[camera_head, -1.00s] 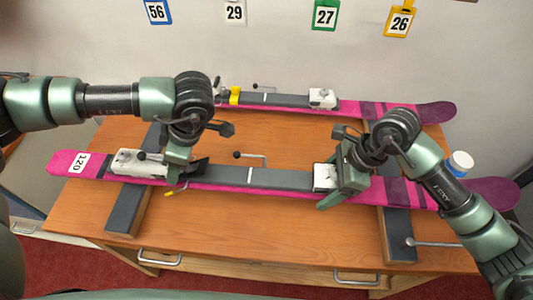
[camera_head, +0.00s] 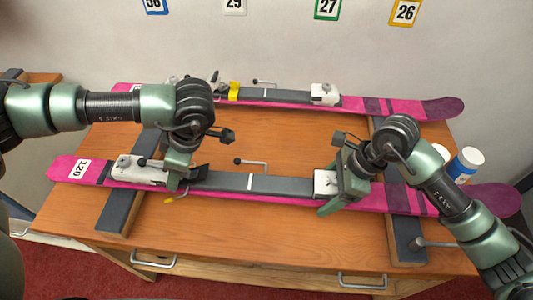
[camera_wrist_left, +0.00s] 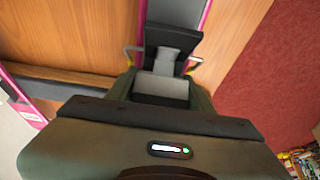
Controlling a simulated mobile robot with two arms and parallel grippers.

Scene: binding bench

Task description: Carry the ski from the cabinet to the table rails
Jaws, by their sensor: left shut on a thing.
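A pink and grey ski (camera_head: 230,181) with white bindings and a 120 tag lies across the two dark table rails, the left rail (camera_head: 118,208) and the right rail (camera_head: 402,232). I cannot tell whether it touches them. My left gripper (camera_head: 178,170) is shut on the ski beside the left binding. In the left wrist view the ski (camera_wrist_left: 176,12) runs up from between the jaws. My right gripper (camera_head: 340,192) is around the ski at the right binding; its jaw gap is hidden.
A second pink ski (camera_head: 280,96) lies along the back of the wooden table (camera_head: 290,145). A blue and white bottle (camera_head: 467,163) stands at the right, behind the right arm. Clamp handles stick up between the skis. Numbered cards hang on the wall. Drawer handles line the front edge.

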